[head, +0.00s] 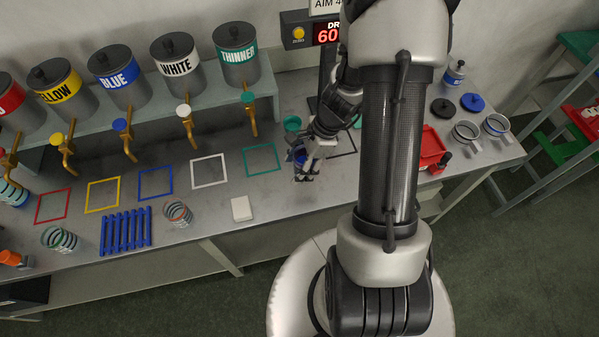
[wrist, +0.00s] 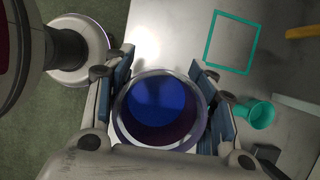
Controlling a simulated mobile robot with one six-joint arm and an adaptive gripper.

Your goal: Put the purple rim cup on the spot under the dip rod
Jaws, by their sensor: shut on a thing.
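My gripper (head: 305,172) is shut on the purple rim cup (head: 299,155), near the back middle of the bench. In the wrist view the cup (wrist: 123,128) sits between both fingers (wrist: 160,95), its round mouth facing the camera, with blue inside. Whether its base touches the bench I cannot tell. A dark square outline (head: 348,152) shows partly on the bench just right of my gripper, under the red-digit display. My arm hides much of that area, and I cannot make out the dip rod clearly.
The teal square (head: 262,159) to the left is empty. A white block (head: 241,209) lies on the bench. A red tray (head: 432,147) and glass mugs (head: 467,135) are right of my arm.

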